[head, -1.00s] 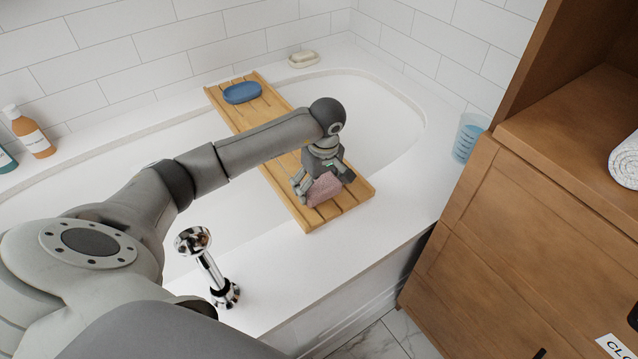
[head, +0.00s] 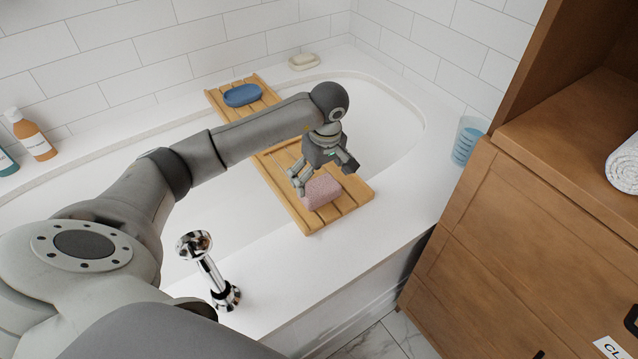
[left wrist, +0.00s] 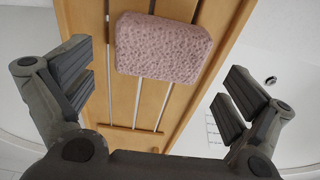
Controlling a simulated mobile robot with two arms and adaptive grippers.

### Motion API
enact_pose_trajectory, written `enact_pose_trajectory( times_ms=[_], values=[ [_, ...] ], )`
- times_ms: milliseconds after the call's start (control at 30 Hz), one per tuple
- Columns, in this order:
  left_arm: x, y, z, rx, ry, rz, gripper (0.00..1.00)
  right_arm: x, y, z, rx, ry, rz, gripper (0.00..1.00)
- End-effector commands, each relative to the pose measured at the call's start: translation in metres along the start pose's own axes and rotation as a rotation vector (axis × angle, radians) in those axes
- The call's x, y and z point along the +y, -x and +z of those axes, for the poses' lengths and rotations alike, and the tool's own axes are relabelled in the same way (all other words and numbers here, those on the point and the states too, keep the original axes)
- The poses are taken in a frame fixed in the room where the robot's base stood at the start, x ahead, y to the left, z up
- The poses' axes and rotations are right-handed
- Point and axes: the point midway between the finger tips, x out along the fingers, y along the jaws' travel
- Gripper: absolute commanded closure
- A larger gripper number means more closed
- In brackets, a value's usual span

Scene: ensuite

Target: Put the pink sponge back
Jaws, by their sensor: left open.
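The pink sponge (head: 322,192) lies on the near end of the slatted wooden bath tray (head: 300,212), which spans the tub. In the left wrist view the sponge (left wrist: 163,47) lies flat across the slats of the tray (left wrist: 185,75), beyond the fingertips. My left gripper (head: 322,177) is open and empty, just above and behind the sponge in the head view. In the left wrist view its two fingers (left wrist: 160,85) are spread wide apart, with clear space between them and the sponge. My right gripper is not in view.
A blue sponge or dish (head: 242,95) lies on the tray's far end. A chrome tap fitting (head: 212,275) stands on the near rim. A soap dish (head: 303,61), bottles (head: 34,138) and a blue cup (head: 467,142) stand around the tub. A wooden cabinet (head: 510,220) is at right.

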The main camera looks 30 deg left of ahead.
Motion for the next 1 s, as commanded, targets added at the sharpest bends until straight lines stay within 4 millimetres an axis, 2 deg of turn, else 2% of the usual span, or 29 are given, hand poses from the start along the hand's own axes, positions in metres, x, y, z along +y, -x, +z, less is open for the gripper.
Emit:
enact_pose_trajectory(
  times_ms=[33,200,400,1000],
  values=[
    [0.001,0.015,-0.002,0.003,0.000,0.003,0.00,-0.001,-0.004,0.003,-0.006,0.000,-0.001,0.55],
    [0.001,0.049,-0.001,0.002,0.001,0.002,0.00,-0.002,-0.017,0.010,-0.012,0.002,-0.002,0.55],
    [0.000,0.070,0.000,0.001,0.001,-0.001,0.00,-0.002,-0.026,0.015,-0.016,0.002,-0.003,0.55],
    [0.000,0.074,0.000,0.000,0.001,-0.001,0.00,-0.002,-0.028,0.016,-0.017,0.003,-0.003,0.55]
  ],
)
